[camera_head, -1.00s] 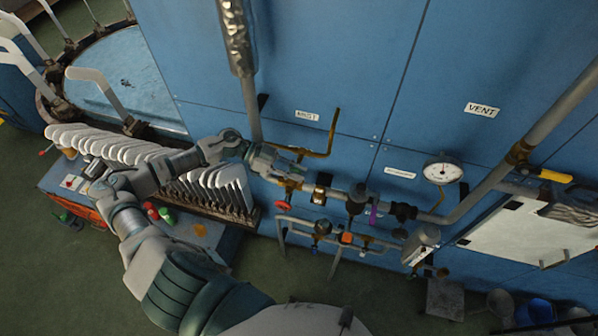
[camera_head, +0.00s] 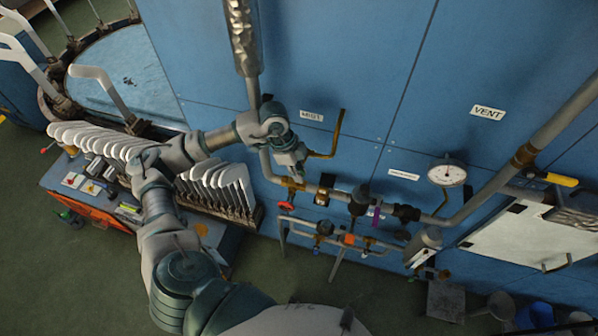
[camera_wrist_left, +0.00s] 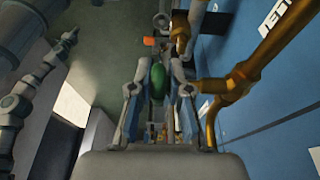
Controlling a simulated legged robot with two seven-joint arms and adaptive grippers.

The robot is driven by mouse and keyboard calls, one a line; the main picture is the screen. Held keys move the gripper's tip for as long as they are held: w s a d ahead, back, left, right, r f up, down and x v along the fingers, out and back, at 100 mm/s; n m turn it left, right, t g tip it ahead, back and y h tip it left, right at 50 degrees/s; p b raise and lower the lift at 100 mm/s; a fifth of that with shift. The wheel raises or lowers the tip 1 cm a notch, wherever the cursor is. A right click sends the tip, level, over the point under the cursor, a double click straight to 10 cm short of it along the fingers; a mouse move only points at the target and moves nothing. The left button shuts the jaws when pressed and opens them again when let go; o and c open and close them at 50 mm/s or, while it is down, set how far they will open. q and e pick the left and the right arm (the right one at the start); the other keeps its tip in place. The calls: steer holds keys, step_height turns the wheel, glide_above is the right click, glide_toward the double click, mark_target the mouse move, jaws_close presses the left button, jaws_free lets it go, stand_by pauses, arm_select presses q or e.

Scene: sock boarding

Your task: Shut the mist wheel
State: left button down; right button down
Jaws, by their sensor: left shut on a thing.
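My left gripper (camera_head: 297,172) points down at the pipework below the label that reads like MIST (camera_head: 311,115). In the left wrist view its two fingers (camera_wrist_left: 158,92) are closed on the sides of a green rounded wheel (camera_wrist_left: 158,79), which I take for the mist wheel. In the head view this wheel is hidden by the gripper. A brass pipe (camera_head: 336,135) with a bend stands just right of the gripper, and shows large in the wrist view (camera_wrist_left: 262,60). My right gripper is not in view.
A red wheel (camera_head: 286,206) sits just below the gripper. A purple-marked valve (camera_head: 376,213) and a gauge (camera_head: 447,173) are further right on the grey pipe. A row of white sock boards (camera_head: 105,143) stands left, near my forearm. Blue panels back the pipes.

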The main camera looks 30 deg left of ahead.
arm_select(q)
steer(key=y, duration=0.3)
steer(key=shift+w+r+g+y, duration=0.15)
steer(key=shift+r+g+y, duration=0.1)
steer(key=shift+g+y, duration=0.15)
steer(key=g+y, duration=0.1)
steer(key=y, duration=0.3)
steer(key=shift+f+y+b, duration=0.1)
steer(key=shift+y+b, duration=0.2)
steer(key=shift+y, duration=0.8)
steer(key=g+y+b, duration=0.1)
steer(key=y+b, duration=0.1)
steer(key=shift+f+y, duration=0.15)
steer(key=shift+y, duration=0.25)
steer(key=shift+d+g+y+b, duration=0.1)
steer(key=shift+g+y+b, duration=0.2)
steer(key=shift+y+b, duration=0.55)
steer(key=shift+y, duration=0.65)
steer(key=shift+g+y, duration=0.4)
steer(key=shift+y, duration=0.6)
steer(key=shift+f, duration=0.1)
